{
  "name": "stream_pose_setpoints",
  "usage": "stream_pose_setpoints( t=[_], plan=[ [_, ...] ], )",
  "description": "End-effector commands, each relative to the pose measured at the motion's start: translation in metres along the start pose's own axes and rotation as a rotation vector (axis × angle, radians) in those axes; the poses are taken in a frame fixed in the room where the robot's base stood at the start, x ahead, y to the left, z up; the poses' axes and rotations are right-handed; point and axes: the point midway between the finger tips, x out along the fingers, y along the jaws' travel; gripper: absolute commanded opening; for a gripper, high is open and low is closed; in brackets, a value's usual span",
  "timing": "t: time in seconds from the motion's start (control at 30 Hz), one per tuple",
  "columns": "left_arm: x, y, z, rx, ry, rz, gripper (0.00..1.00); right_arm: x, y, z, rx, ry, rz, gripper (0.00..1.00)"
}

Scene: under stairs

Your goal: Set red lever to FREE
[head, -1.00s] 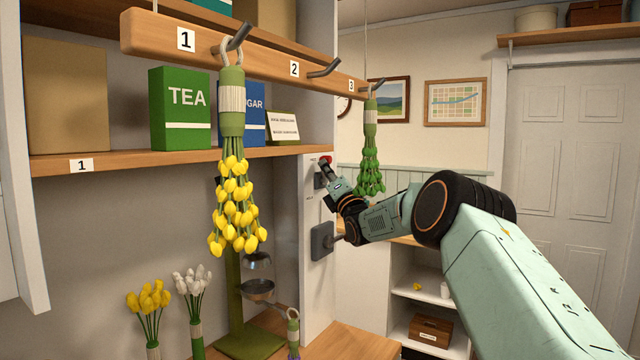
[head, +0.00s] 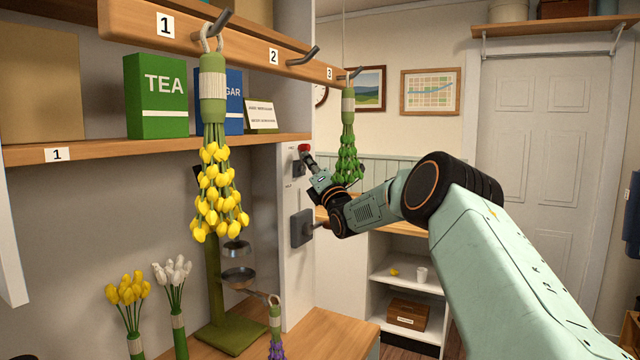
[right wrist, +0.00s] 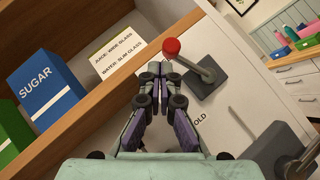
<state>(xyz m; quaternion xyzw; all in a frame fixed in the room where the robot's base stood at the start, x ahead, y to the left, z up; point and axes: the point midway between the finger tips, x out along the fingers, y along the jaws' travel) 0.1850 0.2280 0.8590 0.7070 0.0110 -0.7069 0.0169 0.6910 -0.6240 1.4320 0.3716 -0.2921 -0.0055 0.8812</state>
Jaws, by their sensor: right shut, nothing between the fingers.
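The red lever (right wrist: 195,63) is a grey rod with a red ball knob on a dark square plate, fixed to the white side panel. In the head view its red knob (head: 304,148) shows just above my right gripper (head: 309,163). In the right wrist view my right gripper (right wrist: 162,72) is shut and empty, just left of the knob and rod; I cannot tell whether it touches them. Lettering ending in "OLD" shows on the panel below the plate. No FREE label is readable. My left gripper is not in view.
A second dark plate with a lever (head: 302,228) sits lower on the panel. A shelf (head: 200,148) with tea and sugar boxes is at left. Yellow flowers (head: 217,190) and a green bunch (head: 347,150) hang from the hook rail (head: 230,45). The door side is open.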

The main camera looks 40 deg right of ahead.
Motion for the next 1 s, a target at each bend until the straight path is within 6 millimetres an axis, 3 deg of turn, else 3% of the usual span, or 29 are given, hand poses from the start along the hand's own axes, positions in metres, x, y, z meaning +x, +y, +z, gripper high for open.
stream_pose_setpoints(
  t=[0.6, 1.0],
  plan=[
    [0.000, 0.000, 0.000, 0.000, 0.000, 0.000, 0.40, -0.081, -0.002, -0.002, 0.005, 0.000, -0.004, 0.00],
    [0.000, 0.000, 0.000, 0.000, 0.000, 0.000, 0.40, -0.096, -0.001, -0.004, 0.001, 0.003, 0.000, 0.00]
  ],
)
